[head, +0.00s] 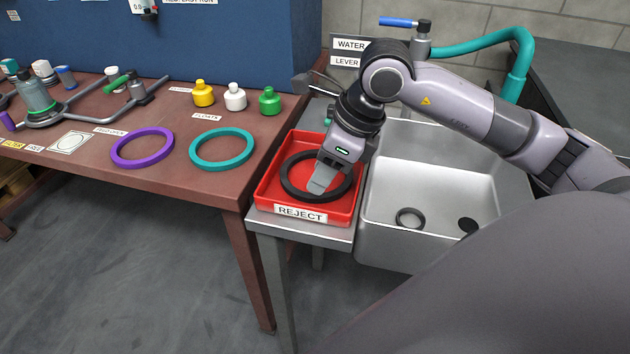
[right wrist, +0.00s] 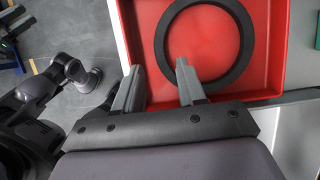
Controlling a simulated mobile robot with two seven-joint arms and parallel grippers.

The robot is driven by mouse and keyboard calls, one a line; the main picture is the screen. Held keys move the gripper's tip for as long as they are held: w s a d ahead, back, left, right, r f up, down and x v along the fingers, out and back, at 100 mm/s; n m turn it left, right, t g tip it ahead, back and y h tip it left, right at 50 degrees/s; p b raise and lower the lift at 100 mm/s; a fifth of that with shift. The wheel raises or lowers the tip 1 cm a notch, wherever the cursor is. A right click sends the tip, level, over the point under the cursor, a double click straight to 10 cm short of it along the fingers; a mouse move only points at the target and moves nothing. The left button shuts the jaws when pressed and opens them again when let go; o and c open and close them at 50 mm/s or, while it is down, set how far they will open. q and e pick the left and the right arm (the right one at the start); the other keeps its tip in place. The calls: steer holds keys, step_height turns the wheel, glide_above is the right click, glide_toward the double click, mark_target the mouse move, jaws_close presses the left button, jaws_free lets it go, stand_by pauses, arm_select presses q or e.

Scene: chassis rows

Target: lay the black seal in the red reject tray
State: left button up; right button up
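The black seal (head: 291,181) is a large flat ring lying in the red reject tray (head: 262,196). In the right wrist view the seal (right wrist: 247,45) appears flat on the red floor of the tray (right wrist: 283,75). My right gripper (head: 320,186) is over the tray at the seal's near side. In the right wrist view the gripper (right wrist: 158,66) has its fingers apart, one inside the ring and one outside, with gaps to the rim. It is open and holds nothing.
The metal sink (head: 385,180) is right of the tray, with a small dark ring (head: 410,218) in it. The brown bench (head: 190,190) at left carries a purple ring (head: 114,153), a teal ring (head: 194,153) and small bottles (head: 235,98). A teal hose (head: 515,80) stands behind.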

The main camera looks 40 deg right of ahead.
steer(key=v, duration=0.7)
steer(key=shift+r, duration=0.25)
steer(key=shift+s+d, duration=0.1)
steer(key=shift+s, duration=0.1)
